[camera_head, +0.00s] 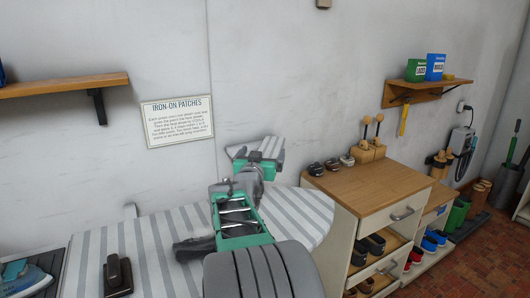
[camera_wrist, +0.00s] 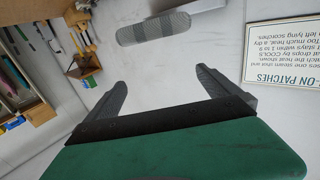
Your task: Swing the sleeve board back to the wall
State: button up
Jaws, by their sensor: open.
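The sleeve board appears as a light, grey-striped piece (camera_head: 238,149) in front of the wall in the head view. My green arm hides much of it. In the wrist view, which looks upside down, a grey rounded pad (camera_wrist: 153,27) near the top edge looks like the same board. My gripper (camera_wrist: 160,80) has its two dark fingers spread wide. Only bare wall shows between them, and the pad lies beyond the fingertips, apart from them.
A broad striped ironing surface (camera_head: 155,238) lies below, with an iron (camera_head: 25,277) at its left. A sign (camera_head: 178,121) hangs on the wall near a wooden shelf (camera_head: 60,86). A wooden cabinet (camera_head: 378,185) and a small shelf (camera_head: 428,92) stand to the right.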

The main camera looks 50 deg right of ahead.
jog(key=s+a+r, duration=0.6)
jog(key=s+a, duration=0.1)
jog(key=s, duration=0.1)
jog(key=shift+a+r+b, duration=0.15)
jog(key=shift+a+b, duration=0.2)
jog(key=shift+b, duration=0.05)
jog(key=shift+c, duration=0.2)
